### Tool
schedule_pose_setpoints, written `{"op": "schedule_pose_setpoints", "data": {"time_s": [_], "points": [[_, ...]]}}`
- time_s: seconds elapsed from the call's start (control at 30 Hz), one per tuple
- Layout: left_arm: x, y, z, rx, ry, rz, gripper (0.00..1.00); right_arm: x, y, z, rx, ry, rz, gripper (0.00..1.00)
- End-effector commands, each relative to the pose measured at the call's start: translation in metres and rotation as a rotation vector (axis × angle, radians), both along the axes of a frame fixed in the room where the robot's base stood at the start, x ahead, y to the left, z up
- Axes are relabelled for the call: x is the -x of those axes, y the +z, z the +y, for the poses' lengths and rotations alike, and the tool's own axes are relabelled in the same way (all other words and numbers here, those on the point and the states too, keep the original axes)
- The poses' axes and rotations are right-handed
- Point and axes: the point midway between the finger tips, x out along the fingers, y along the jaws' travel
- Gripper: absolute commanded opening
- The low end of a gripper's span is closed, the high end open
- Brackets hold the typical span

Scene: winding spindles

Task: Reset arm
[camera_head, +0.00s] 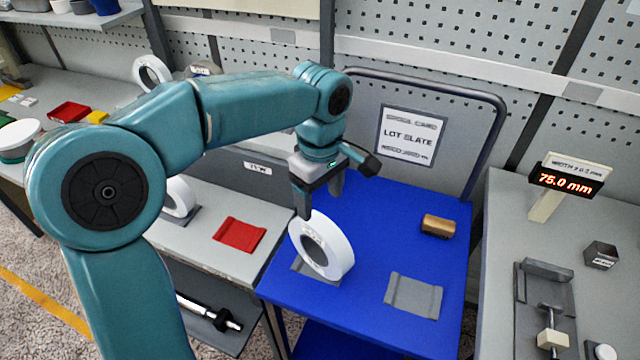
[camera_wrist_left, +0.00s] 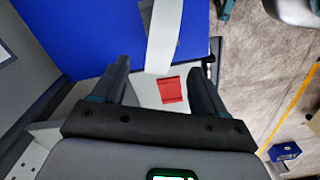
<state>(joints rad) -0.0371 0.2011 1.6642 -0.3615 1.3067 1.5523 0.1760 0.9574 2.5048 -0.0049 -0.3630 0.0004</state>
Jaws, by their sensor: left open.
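My left gripper (camera_head: 322,200) hangs from the teal arm above the blue cart (camera_head: 385,245), fingers pointing down. It is open, and its two fingers stand apart in the left wrist view (camera_wrist_left: 158,85). A white ring-shaped spool (camera_head: 340,262) stands upright on a grey holder on the blue cart, just below the fingertips. In the left wrist view the white spool (camera_wrist_left: 163,35) shows as a band beyond and between the fingers. I cannot tell from the pictures whether a finger touches it. My right gripper is not in view.
An empty grey holder (camera_head: 414,296) and a brown block (camera_head: 438,225) lie on the blue cart. A "LOT SLATE" sign (camera_head: 411,136) stands behind. A red holder (camera_head: 239,235) lies on the left bench. At right is a bench with a "75.0 mm" display (camera_head: 566,182).

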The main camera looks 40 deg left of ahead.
Motion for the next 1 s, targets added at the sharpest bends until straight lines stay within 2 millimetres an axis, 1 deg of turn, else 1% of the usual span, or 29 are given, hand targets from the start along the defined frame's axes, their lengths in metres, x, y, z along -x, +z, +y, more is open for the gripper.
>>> {"op": "schedule_pose_setpoints", "data": {"time_s": [0.03,0.1,0.2,1.0], "points": [[-0.001,0.009,0.0,0.0,-0.001,-0.003,0.72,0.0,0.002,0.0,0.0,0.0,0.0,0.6],[0.0,0.016,0.0,0.0,0.0,-0.001,0.72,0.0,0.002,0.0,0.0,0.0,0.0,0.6],[0.0,0.021,0.0,0.0,0.0,0.001,0.72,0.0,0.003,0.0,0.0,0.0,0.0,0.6],[0.002,0.022,0.0,0.0,-0.001,0.001,0.72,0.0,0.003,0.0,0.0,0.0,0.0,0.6]]}}
